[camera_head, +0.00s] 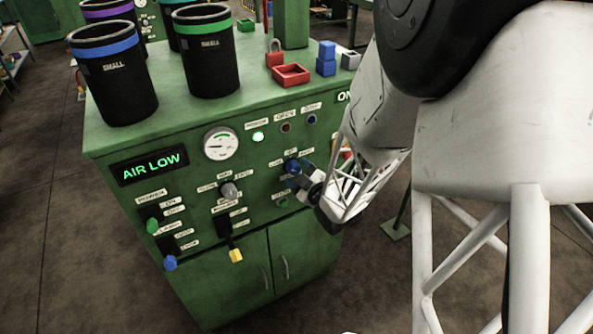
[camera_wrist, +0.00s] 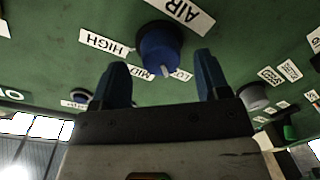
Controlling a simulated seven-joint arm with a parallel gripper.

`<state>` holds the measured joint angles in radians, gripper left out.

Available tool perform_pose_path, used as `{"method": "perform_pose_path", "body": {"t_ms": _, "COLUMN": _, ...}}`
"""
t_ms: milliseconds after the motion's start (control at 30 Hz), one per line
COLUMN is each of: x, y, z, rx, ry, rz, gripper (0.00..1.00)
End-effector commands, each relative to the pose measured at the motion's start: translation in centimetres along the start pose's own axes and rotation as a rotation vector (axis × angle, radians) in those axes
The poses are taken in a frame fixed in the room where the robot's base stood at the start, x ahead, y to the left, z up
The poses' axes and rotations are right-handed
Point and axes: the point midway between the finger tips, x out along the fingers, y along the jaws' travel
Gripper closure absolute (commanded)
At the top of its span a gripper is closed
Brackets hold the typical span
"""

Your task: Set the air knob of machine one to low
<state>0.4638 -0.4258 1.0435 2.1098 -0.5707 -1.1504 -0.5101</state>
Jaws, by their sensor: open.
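The blue air knob (camera_head: 292,166) is on the sloped front of the green machine (camera_head: 120,205). In the wrist view the knob (camera_wrist: 158,42) sits under an AIR label, with HIGH, MID and LOW labels around it. Its white pointer aims toward the LOW label, which is partly hidden by a finger. The machine's display (camera_head: 150,166) reads AIR LOW in green. My gripper (camera_wrist: 161,72) is open, with its two blue fingers spread and a gap on either side of the knob. In the head view my gripper (camera_head: 306,182) is close to the knob, and its fingertips are partly hidden.
A grey knob (camera_head: 229,190), a green lever (camera_head: 152,226), a blue lever (camera_head: 170,263) and a yellow-tipped lever (camera_head: 236,255) are left of my gripper. My arm covers the right side.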

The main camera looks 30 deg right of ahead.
Motion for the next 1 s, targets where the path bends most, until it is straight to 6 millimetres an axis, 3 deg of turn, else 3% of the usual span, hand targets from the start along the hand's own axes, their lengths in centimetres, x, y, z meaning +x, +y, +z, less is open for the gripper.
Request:
{"method": "perform_pose_path", "body": {"t_ms": 433, "x": -4.8, "y": 0.0, "z": 0.1, "rx": 0.001, "ry": -0.001, "rz": 0.001, "gripper": 0.31}}
{"method": "perform_pose_path", "body": {"t_ms": 1000, "x": -5.5, "y": 0.0, "z": 0.0, "rx": 0.0, "ry": 0.0, "rz": 0.001, "gripper": 0.31}}
